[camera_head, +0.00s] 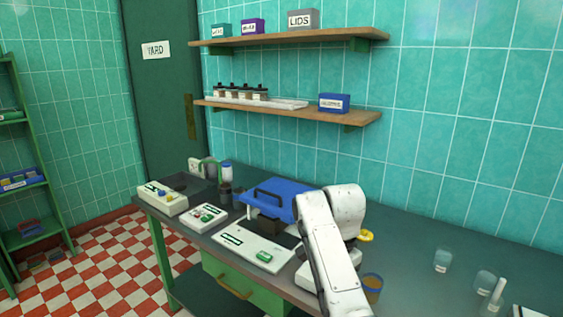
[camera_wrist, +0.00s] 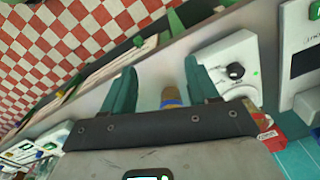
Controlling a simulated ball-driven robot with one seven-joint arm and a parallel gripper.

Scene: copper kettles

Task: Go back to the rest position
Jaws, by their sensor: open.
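My gripper (camera_wrist: 160,80) shows in the wrist view with its two teal fingers spread wide apart. It is open, and nothing is clamped between the fingers. A brown cylinder with a blue band (camera_wrist: 170,97) shows in the gap between them; I cannot tell how far beyond the fingers it is. In the head view my white arm reaches up over the workbench (camera_head: 410,255) and bends at the top. The gripper itself cannot be made out there.
A white device with a black knob (camera_wrist: 236,70) is close to the right finger. Clear jars (camera_head: 442,260) stand at right. Two shelves (camera_head: 290,38) hang above.

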